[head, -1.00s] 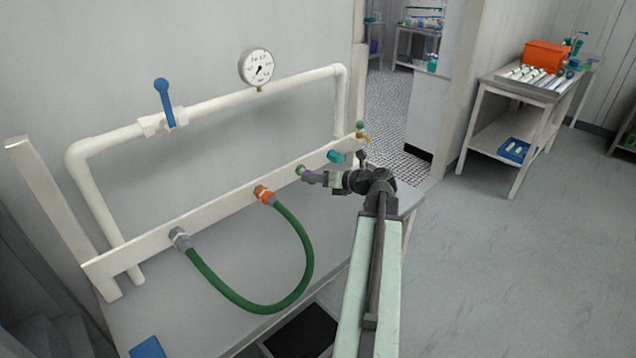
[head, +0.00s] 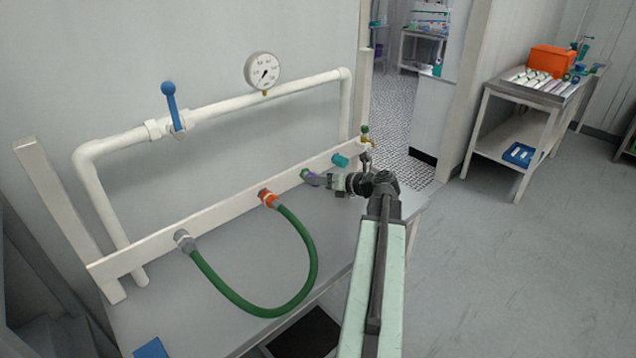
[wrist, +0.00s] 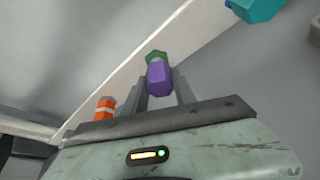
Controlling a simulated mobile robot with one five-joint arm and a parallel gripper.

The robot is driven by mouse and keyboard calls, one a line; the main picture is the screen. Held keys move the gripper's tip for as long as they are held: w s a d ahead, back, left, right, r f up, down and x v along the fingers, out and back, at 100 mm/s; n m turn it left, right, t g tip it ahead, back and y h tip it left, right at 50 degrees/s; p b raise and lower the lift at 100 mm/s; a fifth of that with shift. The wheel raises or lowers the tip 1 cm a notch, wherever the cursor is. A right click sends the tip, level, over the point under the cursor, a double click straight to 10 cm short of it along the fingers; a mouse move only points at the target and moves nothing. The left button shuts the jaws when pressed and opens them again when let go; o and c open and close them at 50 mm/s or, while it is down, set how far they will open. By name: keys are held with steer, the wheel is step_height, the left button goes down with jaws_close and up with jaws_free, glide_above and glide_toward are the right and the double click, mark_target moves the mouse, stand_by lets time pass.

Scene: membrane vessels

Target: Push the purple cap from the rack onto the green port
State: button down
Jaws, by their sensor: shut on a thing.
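The purple cap (wrist: 159,77) is between the fingers of my gripper (wrist: 160,88) in the wrist view, and the gripper is shut on it. Just beyond the cap is the green port (wrist: 156,56) on the white board. The cap lines up with the port and overlaps it in this view; how far it is seated on it I cannot tell. In the head view my gripper (head: 325,181) reaches the board from the right, with the cap (head: 313,179) at its tip against the green port (head: 304,174).
On the white board (head: 225,218), an orange fitting (head: 268,198) with a green hose (head: 312,262) sits left of the port. A teal fitting (head: 340,160) and a brass tap (head: 366,140) sit to the right. A pipe with a blue-handled valve (head: 171,105) and gauge (head: 262,71) runs above.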

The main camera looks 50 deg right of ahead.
steer(key=shift+w, duration=0.9)
steer(key=c, duration=0.9)
jaws_free()
steer(key=p+v, duration=0.2)
steer(key=v, duration=0.6)
steer(key=shift+p, duration=0.3)
